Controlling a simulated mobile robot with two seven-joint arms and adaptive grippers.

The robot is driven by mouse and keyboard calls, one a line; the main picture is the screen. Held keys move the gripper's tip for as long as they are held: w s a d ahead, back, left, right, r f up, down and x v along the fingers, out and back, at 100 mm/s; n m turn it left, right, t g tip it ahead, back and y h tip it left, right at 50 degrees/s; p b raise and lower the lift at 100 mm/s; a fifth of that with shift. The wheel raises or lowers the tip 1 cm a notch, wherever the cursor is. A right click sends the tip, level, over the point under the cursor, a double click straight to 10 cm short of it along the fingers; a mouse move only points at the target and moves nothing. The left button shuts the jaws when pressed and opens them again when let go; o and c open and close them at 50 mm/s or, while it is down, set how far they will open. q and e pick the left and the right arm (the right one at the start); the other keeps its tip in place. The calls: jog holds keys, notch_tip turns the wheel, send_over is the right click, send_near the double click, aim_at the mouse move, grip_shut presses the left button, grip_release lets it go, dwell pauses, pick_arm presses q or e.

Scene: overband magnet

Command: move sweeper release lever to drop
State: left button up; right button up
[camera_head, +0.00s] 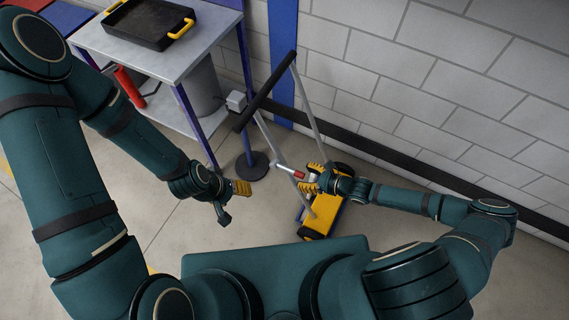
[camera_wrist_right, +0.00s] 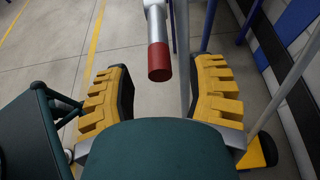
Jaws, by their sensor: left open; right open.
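The sweeper (camera_head: 322,214) is a yellow wheeled unit on the floor by the wall, with grey uprights and a black handle bar (camera_head: 265,92). Its release lever (camera_head: 291,171) is a light rod with a red end, sticking out beside an upright. In the right wrist view the lever's red tip (camera_wrist_right: 159,62) lies between and beyond the yellow fingers. My right gripper (camera_head: 312,179) is open around the line of the lever; contact is not visible. It also shows in the right wrist view (camera_wrist_right: 162,95). My left gripper (camera_head: 232,200) is open and empty, left of the sweeper.
A grey-topped table (camera_head: 165,55) with blue legs carries a black tray (camera_head: 150,22) with yellow handles at upper left. A red cylinder (camera_head: 129,86) and a grey bin (camera_head: 203,88) stand below. A round black base (camera_head: 252,165) is near the sweeper. The block wall bounds the right.

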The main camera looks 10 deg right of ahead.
jog(key=shift+p+v, duration=1.25)
jog(key=shift+v, duration=1.6)
jog(key=v, duration=1.2)
jog(key=shift+s, duration=0.1)
jog(key=a+r+n+g+h, duration=0.2)
jog(key=a+r+n, duration=0.3)
jog(key=a+n, duration=0.3)
jog(key=a+r+n+g+h, duration=0.3)
jog(key=a+r+n+h, duration=0.2)
jog(key=n, duration=1)
jog(key=a, duration=0.3)
jog(key=shift+g, duration=0.3)
